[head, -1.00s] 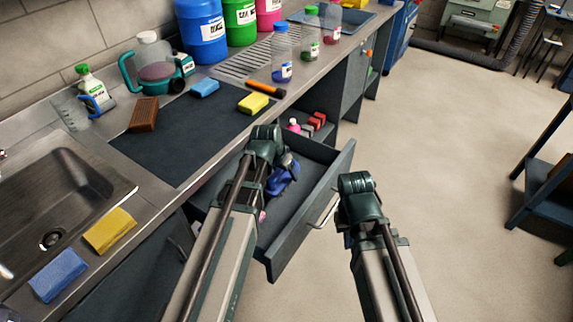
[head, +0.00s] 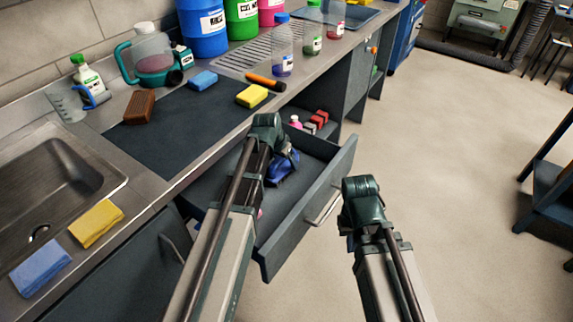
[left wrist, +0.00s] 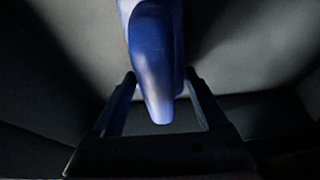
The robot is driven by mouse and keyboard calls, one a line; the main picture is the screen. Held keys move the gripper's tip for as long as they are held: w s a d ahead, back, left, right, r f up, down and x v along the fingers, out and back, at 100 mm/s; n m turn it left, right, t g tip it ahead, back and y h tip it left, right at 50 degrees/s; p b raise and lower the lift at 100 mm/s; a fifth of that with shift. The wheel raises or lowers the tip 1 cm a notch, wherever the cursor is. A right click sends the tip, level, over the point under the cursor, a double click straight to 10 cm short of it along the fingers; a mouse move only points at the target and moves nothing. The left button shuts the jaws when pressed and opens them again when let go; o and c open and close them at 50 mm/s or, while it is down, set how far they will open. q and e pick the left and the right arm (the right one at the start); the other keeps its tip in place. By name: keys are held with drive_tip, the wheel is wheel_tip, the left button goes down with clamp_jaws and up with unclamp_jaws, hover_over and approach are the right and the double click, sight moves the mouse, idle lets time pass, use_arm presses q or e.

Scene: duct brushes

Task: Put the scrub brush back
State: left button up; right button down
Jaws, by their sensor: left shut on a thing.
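A blue brush (head: 284,167), which I take to be the scrub brush, is inside or just above the open drawer (head: 318,208). My left gripper (left wrist: 160,82) is shut on its smooth blue handle (left wrist: 152,60); the handle lies between the two fingers in the left wrist view. In the head view my left wrist hides part of the brush, and I cannot tell whether it touches the drawer floor. My right gripper (head: 362,200) is outside the drawer, right of its front, over the floor; its fingers are hidden.
The counter above the drawer holds a dark mat (head: 190,122), a brown block (head: 139,106), a yellow sponge (head: 252,95), a blue sponge (head: 203,80) and several bottles.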

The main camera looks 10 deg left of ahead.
use_arm(q)
drive_tip(key=shift+f, duration=0.15)
drive_tip(key=o, duration=1.1)
drive_tip(key=shift+r, duration=0.2)
drive_tip(key=p+v, duration=1.1)
drive_tip(key=v, duration=0.1)
